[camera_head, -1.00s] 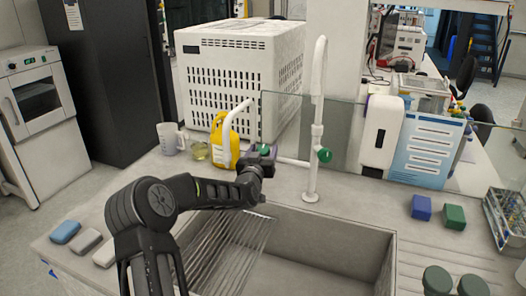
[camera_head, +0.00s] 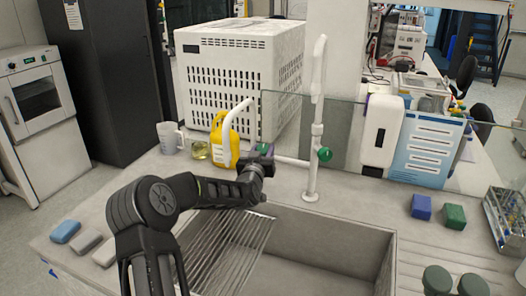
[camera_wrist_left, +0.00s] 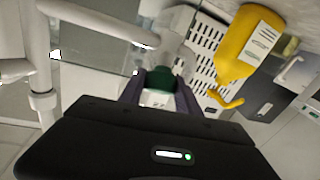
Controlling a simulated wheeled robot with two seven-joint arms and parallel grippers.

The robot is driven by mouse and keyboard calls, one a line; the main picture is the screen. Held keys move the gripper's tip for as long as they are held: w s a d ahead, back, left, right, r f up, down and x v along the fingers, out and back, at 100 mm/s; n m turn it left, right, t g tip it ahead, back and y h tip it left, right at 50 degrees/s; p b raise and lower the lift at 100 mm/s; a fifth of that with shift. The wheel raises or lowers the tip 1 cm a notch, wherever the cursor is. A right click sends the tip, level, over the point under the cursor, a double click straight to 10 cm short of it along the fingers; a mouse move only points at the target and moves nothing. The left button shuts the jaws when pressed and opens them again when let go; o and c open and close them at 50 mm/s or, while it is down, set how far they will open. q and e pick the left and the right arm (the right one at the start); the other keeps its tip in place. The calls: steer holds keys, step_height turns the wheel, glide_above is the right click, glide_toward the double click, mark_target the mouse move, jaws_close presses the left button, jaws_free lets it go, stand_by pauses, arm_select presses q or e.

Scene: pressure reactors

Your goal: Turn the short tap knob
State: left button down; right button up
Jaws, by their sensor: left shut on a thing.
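The short tap (camera_head: 237,112) is a white curved spout at the back edge of the sink, left of the tall tap (camera_head: 318,110). Its green knob (camera_head: 264,147) is mostly hidden behind my left gripper (camera_head: 262,157) in the head view. In the left wrist view the green knob (camera_wrist_left: 178,84) sits between the dark fingers of my left gripper (camera_wrist_left: 160,88), which is shut on it. The tall tap has its own green knob (camera_head: 325,154), which is apart from the gripper. My right gripper does not show.
The sink (camera_head: 330,240) with a ribbed drainer lies in front. Blue (camera_head: 421,206) and green (camera_head: 454,216) blocks sit to the right.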

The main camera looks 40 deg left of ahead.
arm_select(q)
steer(key=shift+n+y, duration=0.4)
steer(key=shift+w+d+r+n+g+y, duration=0.1)
steer(key=shift+n+g+y, duration=0.3)
steer(key=shift+n, duration=0.2)
steer(key=shift+d+n+g+y, duration=0.1)
steer(key=shift+n+g+y, duration=0.2)
steer(key=shift+n+g, duration=0.25)
steer(key=shift+r+n+g+y, duration=0.1)
steer(key=shift+n+g+y, duration=0.65)
steer(key=shift+n, duration=0.4)
steer(key=n+g+p, duration=0.1)
steer(key=n, duration=0.1)
steer(key=n+g+y+p, duration=0.1)
steer(key=n+g+p, duration=0.1)
steer(key=shift+r+g+y, duration=0.15)
steer(key=shift+g+y, duration=0.1)
steer(key=shift+g, duration=0.05)
steer(key=n+g+p, duration=0.2)
steer(key=shift+a+n, duration=0.1)
steer(key=shift+n, duration=0.3)
steer(key=shift+n+g+p, duration=0.6)
steer(key=shift+f, duration=0.2)
